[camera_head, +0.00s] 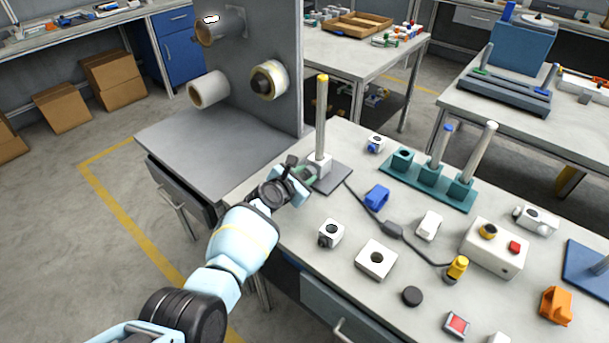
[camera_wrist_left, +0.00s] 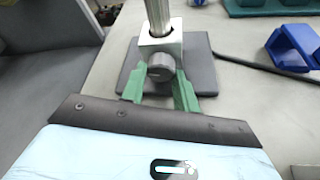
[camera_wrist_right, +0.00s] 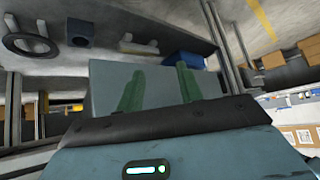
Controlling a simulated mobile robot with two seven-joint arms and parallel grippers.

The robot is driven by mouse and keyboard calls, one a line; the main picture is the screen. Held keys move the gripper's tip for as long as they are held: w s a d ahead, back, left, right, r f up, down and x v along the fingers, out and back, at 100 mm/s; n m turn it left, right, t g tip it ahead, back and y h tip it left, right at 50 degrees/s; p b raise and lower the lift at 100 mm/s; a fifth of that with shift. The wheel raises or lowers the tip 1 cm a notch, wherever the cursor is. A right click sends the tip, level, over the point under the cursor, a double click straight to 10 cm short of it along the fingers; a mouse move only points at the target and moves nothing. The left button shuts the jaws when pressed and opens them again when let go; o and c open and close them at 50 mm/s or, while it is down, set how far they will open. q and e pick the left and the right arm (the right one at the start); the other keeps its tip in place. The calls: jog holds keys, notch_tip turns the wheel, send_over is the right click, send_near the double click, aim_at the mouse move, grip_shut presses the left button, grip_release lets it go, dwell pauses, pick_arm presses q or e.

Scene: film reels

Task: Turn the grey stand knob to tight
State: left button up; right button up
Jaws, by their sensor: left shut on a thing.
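The stand has a metal post (camera_head: 321,115) with a yellow tip, a pale block (camera_head: 319,165) and a dark grey base plate (camera_head: 334,180). In the left wrist view the round grey knob (camera_wrist_left: 160,68) sits on the near face of the block (camera_wrist_left: 158,47), above the base plate (camera_wrist_left: 200,62). My left gripper (camera_head: 302,172) is shut on the knob, with one green finger on each side in the left wrist view (camera_wrist_left: 161,76). In the head view the gripper hides the knob. My right gripper (camera_wrist_right: 158,82) is open and empty in the right wrist view, outside the head view.
A grey panel with rolls (camera_head: 208,90) stands behind and left of the stand. A teal rack with posts (camera_head: 425,185) stands further back.

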pick_arm(q)
jog(key=o, duration=1)
jog(key=shift+c, duration=0.2)
pick_arm(e)
jog(key=shift+a, duration=0.15)
pick_arm(q)
jog(key=shift+s+a+r, duration=0.15)
jog(key=shift+s+r, duration=0.1)
jog(key=p+v, duration=0.3)
jog(key=v, duration=0.2)
jog(key=shift+s+a+r, duration=0.15)
jog(key=shift+s+r, duration=0.15)
jog(key=shift+s+a+p, duration=0.25)
jog(key=shift+s+p, duration=0.15)
jog(key=shift+s, duration=0.2)
jog(key=shift+f, duration=0.1)
pick_arm(e)
jog(key=w+r+t, duration=0.1)
jog(key=w+r, duration=0.3)
jog(key=r, duration=0.1)
jog(key=shift+d, duration=0.45)
jog(key=shift+w, duration=0.1)
